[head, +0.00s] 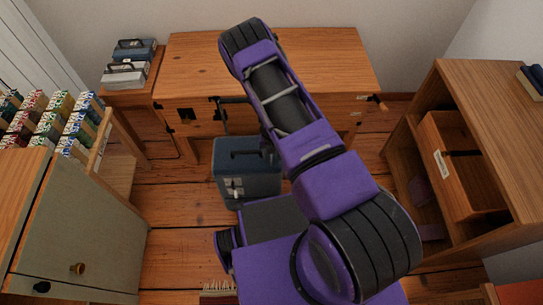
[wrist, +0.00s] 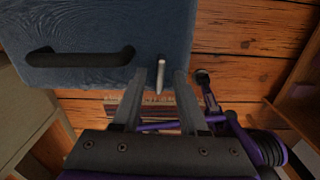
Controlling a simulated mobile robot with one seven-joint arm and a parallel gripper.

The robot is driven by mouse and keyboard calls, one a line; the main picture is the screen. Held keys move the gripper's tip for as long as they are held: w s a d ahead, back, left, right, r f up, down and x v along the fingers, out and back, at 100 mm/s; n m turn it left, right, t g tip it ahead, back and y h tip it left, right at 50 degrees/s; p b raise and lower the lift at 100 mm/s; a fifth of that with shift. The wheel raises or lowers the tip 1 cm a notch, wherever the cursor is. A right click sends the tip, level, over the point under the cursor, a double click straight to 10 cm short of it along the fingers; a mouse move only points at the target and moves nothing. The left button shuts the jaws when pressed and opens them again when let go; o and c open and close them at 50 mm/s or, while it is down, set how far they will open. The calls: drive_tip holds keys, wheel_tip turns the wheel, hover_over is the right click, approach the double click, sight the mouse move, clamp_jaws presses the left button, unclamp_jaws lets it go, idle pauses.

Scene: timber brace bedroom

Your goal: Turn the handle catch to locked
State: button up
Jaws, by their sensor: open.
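A dark blue case (head: 247,168) stands on the floor in front of the wooden table, with a black handle and pale metal fittings (head: 234,187) on its front. In the wrist view a blue face, apparently this case (wrist: 85,22), fills the top left with its black bar handle (wrist: 80,57). A short pale metal lever (wrist: 161,72), apparently the catch, points down the picture to the right of the handle. My gripper (wrist: 159,80) is open, with one finger on each side of the lever; contact cannot be told. In the head view my arm hides the gripper.
A wooden table (head: 310,62) stands behind the case. A green-grey cabinet (head: 85,225) is on the left and an open wooden shelf unit (head: 480,110) on the right. Two small boxes sit on a stand (head: 115,95) at back left. Floor shows left of the case.

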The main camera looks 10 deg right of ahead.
clamp_jaws()
drive_tip(key=shift+m, duration=0.3)
idle(0.3)
drive_tip(key=m, duration=0.3)
drive_tip(key=shift+m+b, duration=0.35)
drive_tip(key=shift+m, duration=0.05)
drive_tip(key=m, duration=0.9)
drive_tip(key=shift+m, duration=1.8)
